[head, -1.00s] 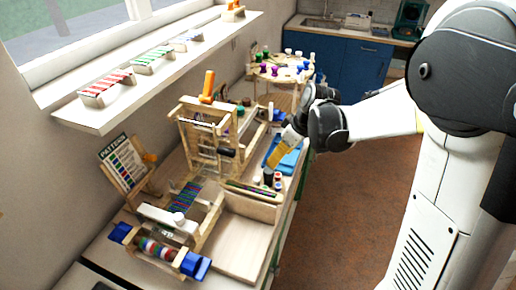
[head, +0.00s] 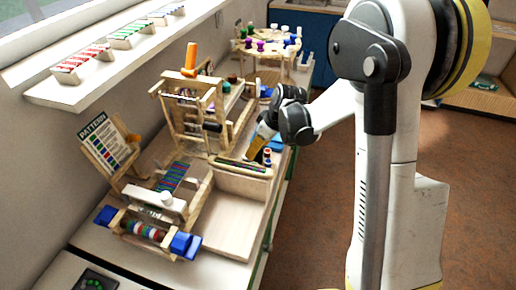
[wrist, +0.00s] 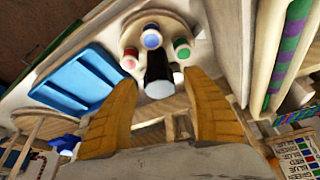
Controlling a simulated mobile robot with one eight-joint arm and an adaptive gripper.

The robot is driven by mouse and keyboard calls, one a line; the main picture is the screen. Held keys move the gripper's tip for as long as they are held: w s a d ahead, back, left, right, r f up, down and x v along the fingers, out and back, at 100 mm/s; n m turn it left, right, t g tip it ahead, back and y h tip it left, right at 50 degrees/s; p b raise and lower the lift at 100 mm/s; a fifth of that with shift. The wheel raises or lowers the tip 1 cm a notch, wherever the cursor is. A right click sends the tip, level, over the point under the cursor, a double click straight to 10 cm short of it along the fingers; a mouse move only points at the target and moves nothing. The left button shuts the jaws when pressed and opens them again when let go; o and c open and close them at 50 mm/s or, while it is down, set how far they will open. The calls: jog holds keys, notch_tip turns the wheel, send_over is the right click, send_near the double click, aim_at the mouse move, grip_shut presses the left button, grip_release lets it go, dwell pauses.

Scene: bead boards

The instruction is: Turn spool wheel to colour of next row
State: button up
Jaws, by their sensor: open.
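The small spool wheel shows in the wrist view as a pale round disc (wrist: 183,27) with red, blue and green spools on it. A dark post (wrist: 158,72) with a pale grey end stands among the spools. My gripper (wrist: 162,100) is open, its two yellow fingers apart on either side of the post's end; whether they touch it I cannot tell. In the head view my gripper (head: 254,148) points down beside the spools (head: 267,158) and partly hides the wheel. The pattern card (head: 107,143) leans on a wooden stand at the left; its rows are too small to read there.
A wooden loom frame (head: 190,105) with an orange handle stands left of my gripper. A blue tray (wrist: 80,80) lies close to the fingers. An open wooden box (head: 232,222) sits in front. A round rack (head: 268,45) of coloured spools stands behind.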

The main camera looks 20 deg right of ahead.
jog(key=c, duration=1.2)
jog(key=shift+m, duration=0.3)
jog(key=m+h, duration=0.1)
jog(key=m, duration=0.2)
jog(key=m+t+h, duration=0.1)
jog(key=m, duration=0.2)
jog(key=shift+h+b, duration=0.3)
jog(key=shift+b, duration=0.1)
jog(key=m+h, duration=0.1)
jog(key=m, duration=0.3)
jog(key=shift+m+g+h, duration=0.3)
jog(key=shift+m+h, duration=0.5)
jog(key=shift+m, duration=1.1)
